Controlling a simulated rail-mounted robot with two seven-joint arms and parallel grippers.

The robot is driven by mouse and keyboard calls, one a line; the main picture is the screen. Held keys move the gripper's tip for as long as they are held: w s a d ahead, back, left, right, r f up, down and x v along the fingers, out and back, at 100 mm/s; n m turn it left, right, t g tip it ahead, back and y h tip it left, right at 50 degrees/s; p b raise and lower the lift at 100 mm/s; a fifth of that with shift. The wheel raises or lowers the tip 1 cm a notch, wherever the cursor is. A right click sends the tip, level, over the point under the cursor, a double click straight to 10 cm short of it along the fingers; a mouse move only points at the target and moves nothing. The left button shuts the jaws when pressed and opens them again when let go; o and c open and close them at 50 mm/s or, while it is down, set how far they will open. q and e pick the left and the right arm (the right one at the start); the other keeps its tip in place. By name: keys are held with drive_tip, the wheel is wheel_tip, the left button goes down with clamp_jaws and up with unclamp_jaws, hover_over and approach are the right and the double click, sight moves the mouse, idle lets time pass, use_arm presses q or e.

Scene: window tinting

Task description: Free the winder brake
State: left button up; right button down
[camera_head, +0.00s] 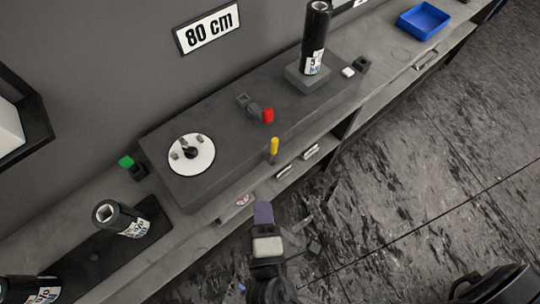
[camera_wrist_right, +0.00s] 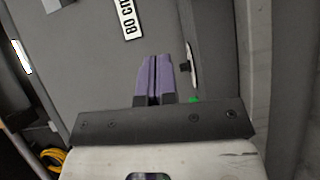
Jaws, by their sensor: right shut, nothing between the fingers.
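A dark box-shaped unit (camera_head: 225,132) on the bench carries a white disc (camera_head: 192,154) with dark knobs, a lever with a red end (camera_head: 268,115) and a yellow-tipped peg (camera_head: 273,146) at its front edge. A green-topped part (camera_head: 127,162) stands left of the unit. I cannot tell which of these is the winder brake. My right gripper (camera_head: 263,212), with purple fingers, is in front of the bench, below the yellow peg and apart from it. Its fingers are shut and empty in the right wrist view (camera_wrist_right: 155,78), where the green part (camera_wrist_right: 194,100) shows beyond them. My left gripper is out of view.
A black roll (camera_head: 315,40) stands upright on a block at the unit's right end. Another black roll (camera_head: 120,218) is at the left. A blue tray (camera_head: 423,20) sits at the far right. The floor (camera_head: 440,170) at right looks clear.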

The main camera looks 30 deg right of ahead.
approach(273, 151)
drive_tip(key=w+a+r, duration=0.1)
drive_tip(key=w+a, duration=0.1)
drive_tip(key=w, duration=0.3)
drive_tip(key=shift+w+d+f+b, duration=0.1)
drive_tip(key=shift+w+d+b, duration=0.1)
drive_tip(key=shift+w+d, duration=0.3)
drive_tip(key=shift+w+d+b, duration=0.2)
drive_tip(key=shift+w+d, duration=0.1)
drive_tip(key=shift+d, duration=0.4)
drive_tip(key=shift+w+d+f+b, duration=0.1)
drive_tip(key=shift+w+d+b, duration=0.1)
drive_tip(key=shift+w+d, duration=0.3)
drive_tip(key=shift+s+d, duration=0.1)
